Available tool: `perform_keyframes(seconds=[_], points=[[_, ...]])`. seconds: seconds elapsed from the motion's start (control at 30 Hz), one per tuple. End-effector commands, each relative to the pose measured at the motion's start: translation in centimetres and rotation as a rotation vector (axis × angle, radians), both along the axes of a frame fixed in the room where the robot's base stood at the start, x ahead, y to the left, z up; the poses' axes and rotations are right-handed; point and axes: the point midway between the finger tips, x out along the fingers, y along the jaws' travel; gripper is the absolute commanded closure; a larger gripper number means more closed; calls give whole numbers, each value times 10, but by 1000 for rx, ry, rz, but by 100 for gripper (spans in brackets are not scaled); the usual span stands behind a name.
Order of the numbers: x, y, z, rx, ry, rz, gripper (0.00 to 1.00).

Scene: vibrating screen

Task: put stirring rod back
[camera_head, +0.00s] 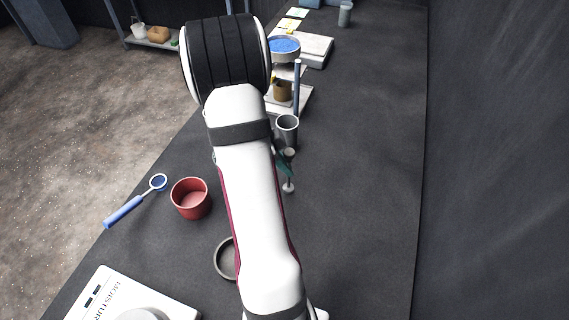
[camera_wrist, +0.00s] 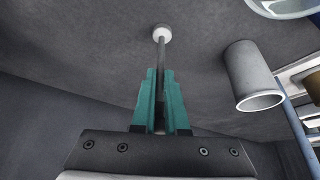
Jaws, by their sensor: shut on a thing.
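The stirring rod (camera_head: 290,180) has a thin shaft and pale rounded ends. My gripper (camera_head: 283,163) has teal fingers and is shut on the rod, partly hidden behind my arm in the head view. In the wrist view my gripper (camera_wrist: 160,75) closes around the shaft of the rod (camera_wrist: 161,52), and its white end (camera_wrist: 161,33) sticks out past the fingertips. A grey cup (camera_head: 287,133) stands on the table just beyond the rod, apart from it. The cup (camera_wrist: 240,72) shows at the right in the wrist view, with its open rim visible.
A red cup (camera_head: 190,199) and a blue-handled scoop (camera_head: 127,209) lie left of my arm. A dark round dish (camera_head: 224,259) is partly hidden by my arm. A stand with a blue-topped pan (camera_head: 284,46) is at the back. The table's right side (camera_head: 360,180) is clear.

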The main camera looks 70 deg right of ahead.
Motion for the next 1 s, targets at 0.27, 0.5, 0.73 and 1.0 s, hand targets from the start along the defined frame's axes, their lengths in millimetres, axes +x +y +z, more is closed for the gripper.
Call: perform_keyframes(seconds=[0.27, 0.5, 0.73, 1.0], points=[[0, 0, -3, 0, 0, 1, 64], [0, 0, -3, 0, 0, 1, 59], [11, 5, 25, -4, -2, 2, 59], [38, 22, 90, -3, -3, 2, 59]])
